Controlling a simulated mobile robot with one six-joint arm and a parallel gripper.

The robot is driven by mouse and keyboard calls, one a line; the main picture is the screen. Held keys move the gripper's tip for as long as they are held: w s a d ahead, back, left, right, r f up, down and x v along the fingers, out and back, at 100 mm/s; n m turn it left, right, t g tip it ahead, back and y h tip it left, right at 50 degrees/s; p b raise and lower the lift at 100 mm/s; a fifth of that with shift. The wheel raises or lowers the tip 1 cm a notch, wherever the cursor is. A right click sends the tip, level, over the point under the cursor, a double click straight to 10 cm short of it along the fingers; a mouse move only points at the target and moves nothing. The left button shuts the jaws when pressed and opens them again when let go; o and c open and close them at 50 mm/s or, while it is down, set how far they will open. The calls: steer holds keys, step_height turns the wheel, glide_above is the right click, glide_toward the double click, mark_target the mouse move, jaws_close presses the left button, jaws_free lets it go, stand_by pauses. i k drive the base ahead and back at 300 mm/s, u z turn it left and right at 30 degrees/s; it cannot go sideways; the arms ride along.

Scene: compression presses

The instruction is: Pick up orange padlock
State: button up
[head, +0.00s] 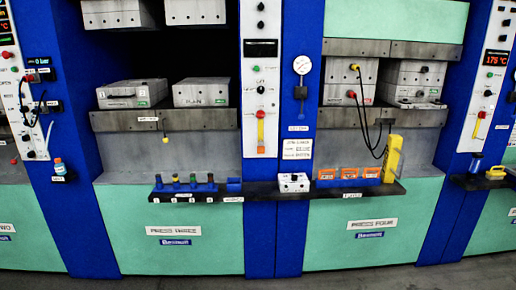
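I cannot clearly make out an orange padlock. Three small orange pieces with pale markings, the left one (327,174), the middle one (349,173) and the right one (372,172), sit in a row over blue bases on the dark shelf (345,188) in front of Press Four. They are too small to tell whether any is a padlock. Another orange piece (261,150) shows at the lower end of a yellow strip on the centre control panel. My gripper is not in view.
A tall yellow holder (392,158) stands at the shelf's right end. A white box (293,183) sits left of the orange pieces. Several coloured-top bottles (193,181) stand on the left part of the shelf. A dark cable (366,130) hangs above. Grey floor (345,280) in front looks clear.

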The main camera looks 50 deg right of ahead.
mark_target(260, 149)
steer(key=z, duration=0.25)
steer(key=i, duration=1.3)
steer(key=z, duration=0.2)
